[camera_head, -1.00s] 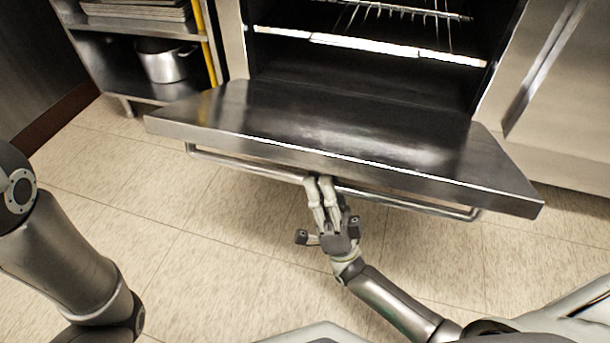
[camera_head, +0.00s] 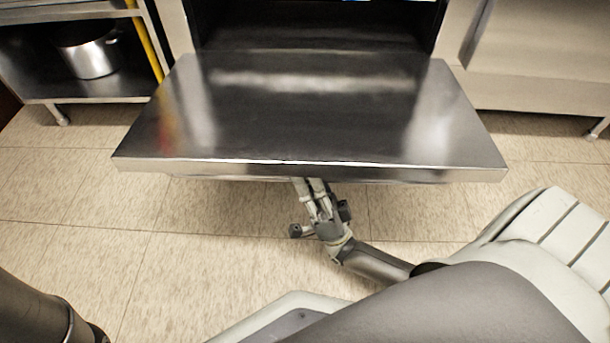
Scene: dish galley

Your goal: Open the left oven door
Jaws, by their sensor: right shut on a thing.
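The oven door (camera_head: 310,110) is swung down on its lower edge and lies about flat, its inner face up. The dark oven cavity (camera_head: 320,25) is open behind it. My right gripper (camera_head: 311,186) is at the middle of the door's front edge, its fingers reaching up under it. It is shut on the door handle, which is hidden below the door. Of my left arm only a link shows at the lower left; its gripper is out of view.
A steel shelf unit (camera_head: 70,100) with a pot (camera_head: 91,58) stands at the left. A steel cabinet (camera_head: 545,60) is at the right, its legs on the floor. The tiled floor (camera_head: 90,200) is clear in front of the door.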

